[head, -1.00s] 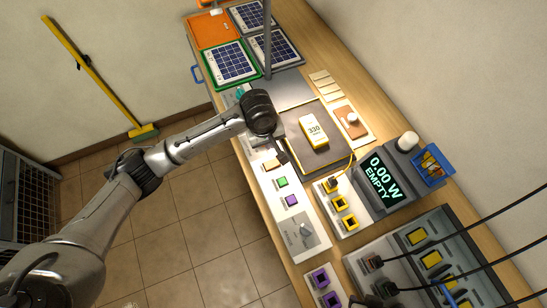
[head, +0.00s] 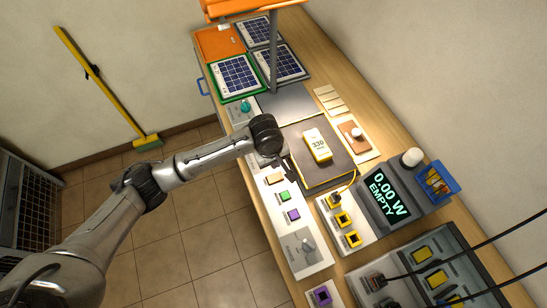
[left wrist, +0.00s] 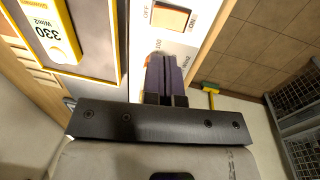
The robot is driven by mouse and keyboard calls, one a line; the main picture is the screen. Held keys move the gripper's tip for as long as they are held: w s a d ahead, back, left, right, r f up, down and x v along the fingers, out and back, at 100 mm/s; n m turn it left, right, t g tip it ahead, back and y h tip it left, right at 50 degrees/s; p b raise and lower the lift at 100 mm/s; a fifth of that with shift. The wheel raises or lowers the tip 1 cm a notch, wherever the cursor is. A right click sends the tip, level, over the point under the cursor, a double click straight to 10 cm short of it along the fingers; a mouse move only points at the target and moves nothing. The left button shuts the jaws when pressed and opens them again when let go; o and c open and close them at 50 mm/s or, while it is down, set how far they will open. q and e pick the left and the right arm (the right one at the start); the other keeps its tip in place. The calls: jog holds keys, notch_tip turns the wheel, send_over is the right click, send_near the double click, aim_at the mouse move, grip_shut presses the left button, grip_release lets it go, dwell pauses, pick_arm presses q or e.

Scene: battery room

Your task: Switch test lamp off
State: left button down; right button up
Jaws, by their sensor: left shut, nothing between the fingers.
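My left gripper (head: 285,168) is over the white control strip (head: 284,237) along the bench's front edge. In the left wrist view its fingers (left wrist: 166,78) are together and empty. Just beyond the fingertips is a tan rocker switch (left wrist: 172,18) marked OFF and ON; a gap seems to separate them. The rocker also shows in the head view (head: 274,179), beside green (head: 285,196) and purple (head: 293,215) ones. An orange lamp-like hood (head: 255,9) on a grey post (head: 273,50) is at the top. I cannot tell whether it is lit. My right gripper is out of view.
A yellow block marked 330 (head: 317,144) sits on a dark pad (head: 320,168) beside my gripper. A teal knob (head: 244,107) is farther back. A display (head: 383,196) reads 0.00 W EMPTY. Solar panels (head: 237,76) lie at the far end.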

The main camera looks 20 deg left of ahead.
aim_at(279, 175)
pick_arm(q)
jog(key=f, duration=0.8)
jog(key=shift+w+d+f+b, duration=0.4)
jog(key=shift+f, duration=0.35)
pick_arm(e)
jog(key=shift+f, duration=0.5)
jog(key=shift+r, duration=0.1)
